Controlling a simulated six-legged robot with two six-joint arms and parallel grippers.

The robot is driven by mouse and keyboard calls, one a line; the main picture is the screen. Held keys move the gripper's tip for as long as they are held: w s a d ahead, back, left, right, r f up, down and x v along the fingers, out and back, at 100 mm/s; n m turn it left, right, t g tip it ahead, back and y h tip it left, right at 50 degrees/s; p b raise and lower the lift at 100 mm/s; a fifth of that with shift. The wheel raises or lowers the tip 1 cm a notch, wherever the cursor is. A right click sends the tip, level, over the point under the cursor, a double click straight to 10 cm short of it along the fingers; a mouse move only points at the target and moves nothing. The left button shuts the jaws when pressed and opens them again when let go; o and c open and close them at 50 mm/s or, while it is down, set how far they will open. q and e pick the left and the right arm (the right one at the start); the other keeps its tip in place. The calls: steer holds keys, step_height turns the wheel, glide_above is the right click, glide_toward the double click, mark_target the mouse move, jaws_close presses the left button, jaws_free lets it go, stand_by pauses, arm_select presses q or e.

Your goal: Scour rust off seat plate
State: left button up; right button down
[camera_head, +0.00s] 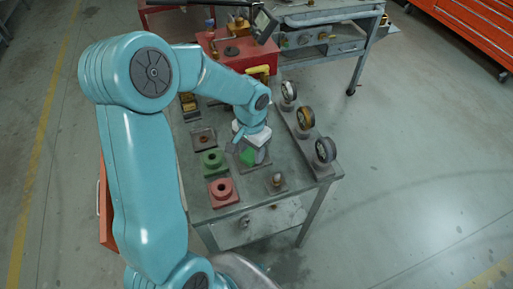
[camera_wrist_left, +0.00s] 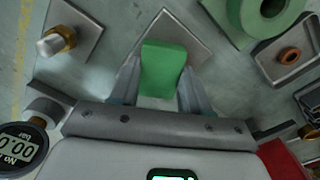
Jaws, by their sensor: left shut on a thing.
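My left gripper (camera_head: 250,155) is shut on a green block-like pad (camera_head: 247,157), which sits between its fingers; the gripper (camera_wrist_left: 162,88) and the pad (camera_wrist_left: 163,68) also show in the left wrist view. A square grey plate (camera_wrist_left: 168,27), which looks like the seat plate, lies under the pad. The pad and fingers hide part of it, and I cannot tell whether the pad touches it. No clear rust shows on its visible part. My right gripper is not in view.
A green flanged part (camera_head: 213,161), a red flanged part (camera_head: 223,191) and a small tray with a brown ring (camera_head: 203,139) stand left of the gripper. A brass fitting on a plate (camera_head: 277,181) is near the front. Several gauges (camera_head: 325,150) line the table's right edge.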

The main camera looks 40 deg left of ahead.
arm_select(q)
steer(key=shift+s, duration=0.1)
steer(key=shift+r+p, duration=2.2)
steer(key=shift+r, duration=0.8)
step_height(320, 180, up, 3)
steer(key=shift+r+p, duration=0.1)
steer(key=shift+p, duration=0.95)
